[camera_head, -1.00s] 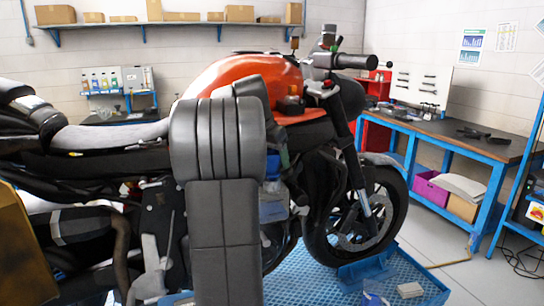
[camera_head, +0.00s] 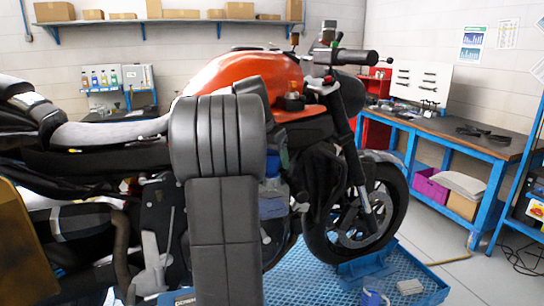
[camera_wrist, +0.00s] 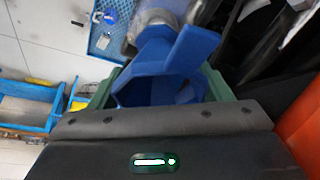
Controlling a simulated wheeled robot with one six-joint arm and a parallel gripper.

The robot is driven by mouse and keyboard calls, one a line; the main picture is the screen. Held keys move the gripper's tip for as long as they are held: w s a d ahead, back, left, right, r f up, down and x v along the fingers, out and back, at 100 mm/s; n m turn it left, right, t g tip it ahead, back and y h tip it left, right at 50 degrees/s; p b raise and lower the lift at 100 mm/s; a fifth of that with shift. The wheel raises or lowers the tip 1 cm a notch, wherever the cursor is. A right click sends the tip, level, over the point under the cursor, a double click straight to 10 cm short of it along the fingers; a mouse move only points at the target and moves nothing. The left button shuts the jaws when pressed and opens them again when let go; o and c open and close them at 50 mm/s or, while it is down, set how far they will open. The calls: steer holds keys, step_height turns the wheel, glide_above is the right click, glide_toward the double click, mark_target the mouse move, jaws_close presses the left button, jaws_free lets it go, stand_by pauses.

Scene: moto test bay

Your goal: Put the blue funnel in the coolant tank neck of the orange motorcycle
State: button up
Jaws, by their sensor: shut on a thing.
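The orange motorcycle (camera_head: 240,75) stands in the middle of the head view, with my arm in front of it. In the wrist view, the blue funnel (camera_wrist: 165,80) sits between the green fingertips of my gripper (camera_wrist: 160,92), which is shut on it. Its wide bowl faces the camera, and a flat blue tab points up and right. In the head view, a small blue part of the funnel (camera_head: 272,165) shows beside my arm. Just below is a translucent bluish container (camera_head: 272,203), apparently the coolant tank. Its neck is hidden, and I cannot tell whether the funnel touches it.
The front wheel (camera_head: 360,220) stands over a blue perforated platform (camera_head: 320,265). A blue-framed workbench (camera_head: 440,135) is at the right, with a purple bin (camera_head: 431,190) beneath. A loaded shelf (camera_head: 180,22) hangs on the back wall. Open floor lies between platform and bench.

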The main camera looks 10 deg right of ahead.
steer(key=o, duration=1.1)
steer(key=shift+c, duration=0.2)
steer(key=shift+r, duration=0.1)
steer(key=shift+s+a+r, duration=0.15)
steer(key=shift+r, duration=0.15)
steer(key=shift+s+a+r+b, duration=0.3)
steer(key=shift+r+b, duration=0.05)
steer(key=shift+r, duration=0.15)
steer(key=shift+s+a+r+b, duration=0.3)
steer(key=shift+r+b, duration=0.05)
steer(key=shift+r, duration=0.1)
steer(key=s+a+b, duration=0.3)
steer(key=s+a, duration=0.5)
